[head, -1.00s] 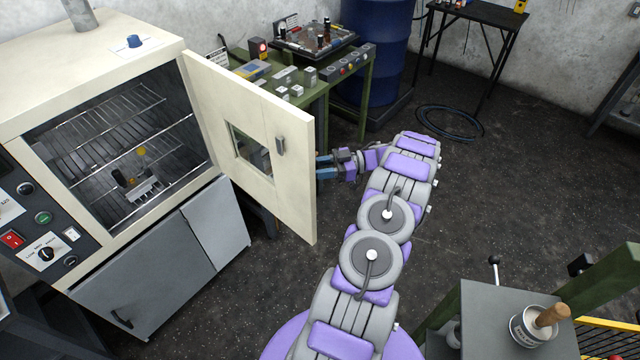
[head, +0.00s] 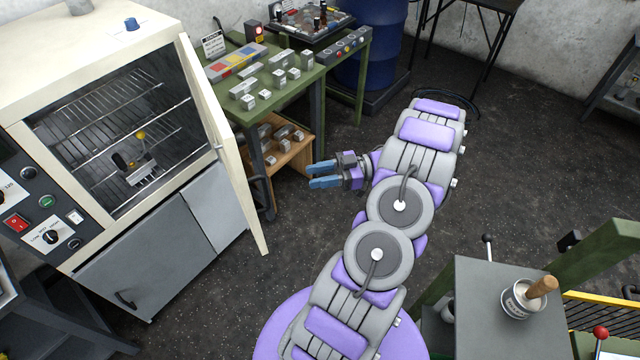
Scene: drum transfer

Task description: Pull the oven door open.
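The cream oven (head: 90,48) stands at the left, with wire racks in its dark chamber. Its door (head: 212,118) is hinged on the right side of the opening and stands wide open, seen nearly edge-on. The door handle is a small light piece at the door's edge, hard to make out from here. My gripper (head: 322,175), with two blue fingers, is to the right of the door, apart from it. The fingers are spread with a gap between them, and nothing is held. A small item with a yellow knob (head: 140,140) sits on a rack inside.
A green workbench (head: 290,85) with several metal blocks stands behind the door, beside a blue drum (head: 370,45). A grey stand (head: 500,300) with a can is at the lower right. Dark floor is clear around my gripper.

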